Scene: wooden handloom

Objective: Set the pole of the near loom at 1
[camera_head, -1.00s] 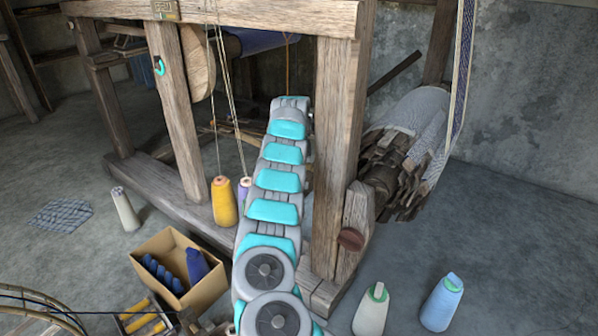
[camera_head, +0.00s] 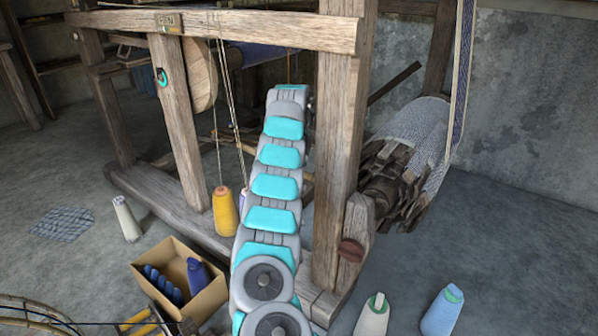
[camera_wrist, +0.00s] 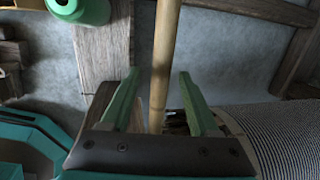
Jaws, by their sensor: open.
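A pale wooden pole (camera_wrist: 167,40) runs from the top edge of the wrist view down between my fingers. My gripper (camera_wrist: 160,76) is open, with one green finger on each side of the pole and visible gaps between. The pole's ends are out of this view. In the head view the wooden loom (camera_head: 338,140) stands in front of me, with a small plate (camera_head: 168,22) on its top beam. My arm reaches into the loom beside its front post. My gripper is hidden in the head view. I cannot tell at which number the pole stands.
An open cardboard box (camera_head: 207,303) with blue spools sits on the floor left of my arm. A yellow thread cone (camera_head: 225,212) stands near the loom's base. The floor farther right is clear.

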